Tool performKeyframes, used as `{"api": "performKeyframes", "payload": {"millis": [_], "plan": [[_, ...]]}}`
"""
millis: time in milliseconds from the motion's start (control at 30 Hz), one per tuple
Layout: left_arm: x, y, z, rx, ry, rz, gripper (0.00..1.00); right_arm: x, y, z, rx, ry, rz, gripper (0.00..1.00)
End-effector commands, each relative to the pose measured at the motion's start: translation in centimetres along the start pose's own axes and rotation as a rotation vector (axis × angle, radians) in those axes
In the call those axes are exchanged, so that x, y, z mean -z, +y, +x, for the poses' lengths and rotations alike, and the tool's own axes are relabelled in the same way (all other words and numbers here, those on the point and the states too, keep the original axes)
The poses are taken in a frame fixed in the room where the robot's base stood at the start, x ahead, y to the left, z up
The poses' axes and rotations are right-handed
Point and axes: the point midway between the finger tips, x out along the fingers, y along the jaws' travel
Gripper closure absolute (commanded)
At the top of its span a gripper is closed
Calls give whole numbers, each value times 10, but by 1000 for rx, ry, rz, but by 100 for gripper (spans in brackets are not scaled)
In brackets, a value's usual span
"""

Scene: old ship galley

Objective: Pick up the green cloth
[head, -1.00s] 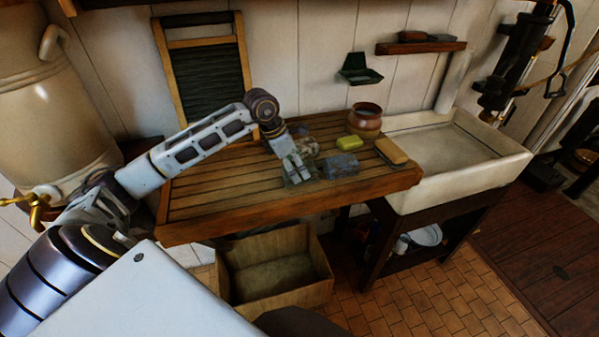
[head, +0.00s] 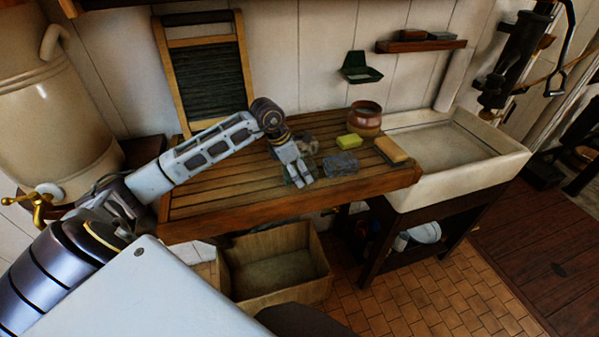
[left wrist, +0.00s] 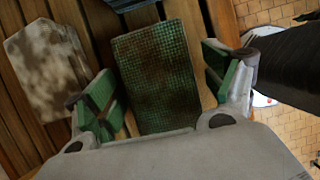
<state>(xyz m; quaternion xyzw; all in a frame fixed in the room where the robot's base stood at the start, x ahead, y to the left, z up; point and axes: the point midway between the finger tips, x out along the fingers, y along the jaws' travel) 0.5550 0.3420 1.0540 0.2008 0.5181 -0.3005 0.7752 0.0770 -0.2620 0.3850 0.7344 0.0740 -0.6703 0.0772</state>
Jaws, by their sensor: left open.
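The green cloth (left wrist: 155,78) is a flat, dark green, checked rectangle with brownish stains. It lies on the slatted wooden drainboard (head: 215,205). In the left wrist view it lies between the two fingers of my left gripper (left wrist: 161,76), which are apart with green pads facing inward. I cannot tell how high the fingertips are above it. In the head view my left gripper (head: 299,180) is over the front part of the drainboard and hides most of the cloth. My right gripper is not in view.
A mottled pale-brown piece (left wrist: 45,65) lies left of the cloth. A blue-grey folded piece (head: 341,164), a yellow sponge (head: 349,143), a brown block (head: 390,150) and a round pot (head: 366,120) stand nearby. The sink (head: 455,160) is at right. The board's left half is clear.

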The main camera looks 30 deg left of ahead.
Motion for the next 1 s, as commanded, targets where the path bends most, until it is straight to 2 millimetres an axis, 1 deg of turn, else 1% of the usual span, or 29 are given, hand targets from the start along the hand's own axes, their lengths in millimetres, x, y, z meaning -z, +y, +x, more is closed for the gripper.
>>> {"api": "performKeyframes", "payload": {"millis": [1000], "plan": [[2,0,4,-1,0,0,16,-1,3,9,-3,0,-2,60]]}}
